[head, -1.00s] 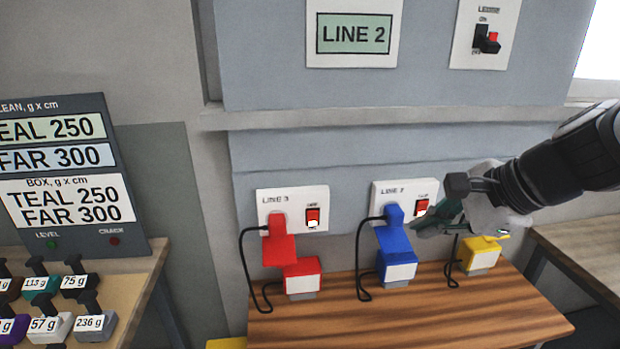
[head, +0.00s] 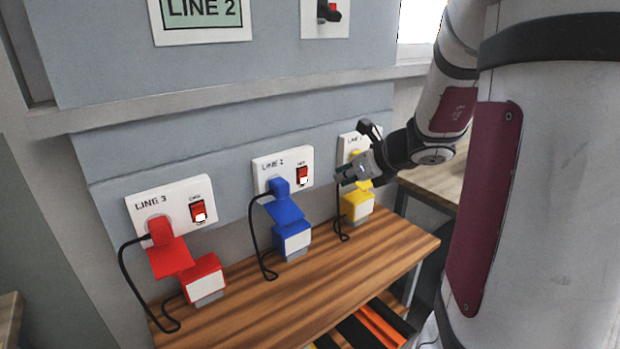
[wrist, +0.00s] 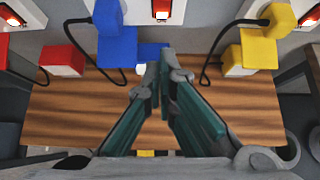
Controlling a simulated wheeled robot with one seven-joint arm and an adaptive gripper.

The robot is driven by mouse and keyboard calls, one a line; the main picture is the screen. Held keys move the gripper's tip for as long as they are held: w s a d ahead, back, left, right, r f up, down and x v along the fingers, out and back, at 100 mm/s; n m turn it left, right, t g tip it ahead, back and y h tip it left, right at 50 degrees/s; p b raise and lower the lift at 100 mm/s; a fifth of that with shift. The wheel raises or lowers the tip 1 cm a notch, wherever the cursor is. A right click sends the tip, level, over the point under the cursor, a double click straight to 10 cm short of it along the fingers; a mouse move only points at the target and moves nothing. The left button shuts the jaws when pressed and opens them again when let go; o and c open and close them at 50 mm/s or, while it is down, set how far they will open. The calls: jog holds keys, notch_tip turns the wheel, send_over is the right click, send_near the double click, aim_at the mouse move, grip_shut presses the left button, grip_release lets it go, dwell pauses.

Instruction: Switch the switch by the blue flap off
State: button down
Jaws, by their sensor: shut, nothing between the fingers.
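The blue flap (head: 283,208) hangs from the blue plug in the LINE 2 socket plate (head: 265,165), in the middle of the wall row. The red switch (head: 303,175) is on the right of that plate. In the wrist view the blue flap (wrist: 117,50) is at upper left and the switch (wrist: 161,10) is at the top edge, partly cut off. My gripper (head: 345,172) is right of the switch, in front of the yellow plug's plate, and apart from the blue flap. Its fingers (wrist: 160,75) are shut and empty.
The red plug and flap (head: 170,255) are at the LINE 3 plate on the left. The yellow plug block (head: 357,206) is just below my gripper. Black cables loop onto the wooden shelf (head: 300,275). Its front part is clear. Another switch (head: 328,10) is higher on the wall.

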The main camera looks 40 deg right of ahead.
jog(key=b, duration=0.2)
send_near(303, 178)
notch_tip(303, 178, down, 4)
jog(key=shift+w+a, duration=0.1)
jog(key=shift+w, duration=1.8)
jog(key=shift+f, duration=0.1)
jog(key=shift+w, duration=0.1)
jog(key=shift+w+r+p, duration=0.25)
jog(key=shift+w+p, duration=0.05)
jog(key=shift+p, duration=0.1)
